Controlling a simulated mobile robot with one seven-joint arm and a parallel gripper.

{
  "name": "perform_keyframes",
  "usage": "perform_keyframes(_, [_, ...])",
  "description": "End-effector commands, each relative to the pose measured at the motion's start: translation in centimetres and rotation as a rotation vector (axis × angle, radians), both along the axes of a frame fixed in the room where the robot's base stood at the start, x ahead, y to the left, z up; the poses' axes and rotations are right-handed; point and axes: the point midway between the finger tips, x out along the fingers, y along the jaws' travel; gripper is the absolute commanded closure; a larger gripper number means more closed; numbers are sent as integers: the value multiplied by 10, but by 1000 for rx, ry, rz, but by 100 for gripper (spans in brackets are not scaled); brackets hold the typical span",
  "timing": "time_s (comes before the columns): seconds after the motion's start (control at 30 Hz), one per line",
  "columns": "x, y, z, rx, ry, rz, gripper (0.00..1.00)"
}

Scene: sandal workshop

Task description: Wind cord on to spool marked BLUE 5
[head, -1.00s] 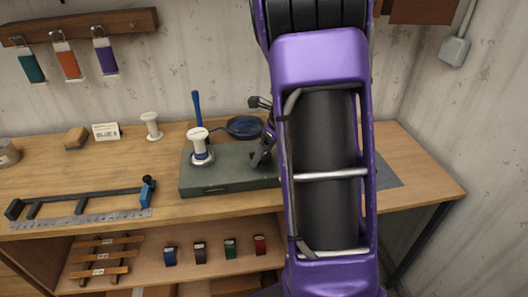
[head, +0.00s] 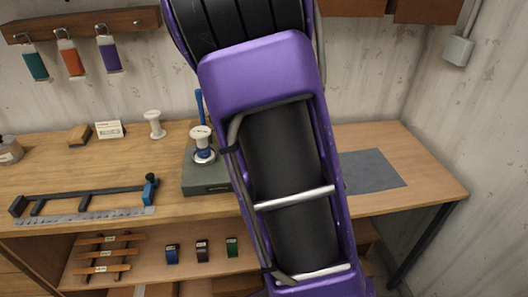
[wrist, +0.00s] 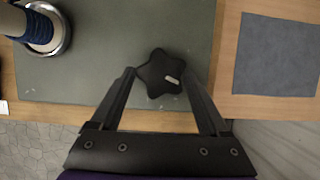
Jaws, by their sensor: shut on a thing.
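A white spool (head: 201,143) with some blue cord on its lower part stands upright on the green winder base (head: 205,187). In the wrist view the blue cord on the spool (wrist: 38,28) shows at the top left, above a round metal plate. My gripper (wrist: 158,78) is shut on a black star-shaped knob (wrist: 153,68), with one finger on each side, over the green base (wrist: 95,70). In the head view my arm hides my gripper, the knob and the right part of the base. Any BLUE 5 mark is not readable.
An empty white spool (head: 154,124) stands behind on the bench (head: 110,165). A black fixture with a ruler (head: 85,205) lies at the left. A grey mat (head: 372,170) lies clear at the right.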

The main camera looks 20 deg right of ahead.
Motion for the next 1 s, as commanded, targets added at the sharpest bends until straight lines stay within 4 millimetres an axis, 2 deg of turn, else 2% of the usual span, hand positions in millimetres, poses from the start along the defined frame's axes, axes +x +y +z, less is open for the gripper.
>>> perform_keyframes(0.3, [2, 1, 1, -2, -4, -105, 77])
perform_keyframes(0.8, [2, 0, 1, -1, -4, -123, 77])
perform_keyframes(0.83, [2, 0, 1, -1, -4, -123, 18])
perform_keyframes(0.93, [2, 0, 1, -1, -3, -123, 0])
perform_keyframes(1.0, [2, 0, 1, 0, -2, -123, 0])
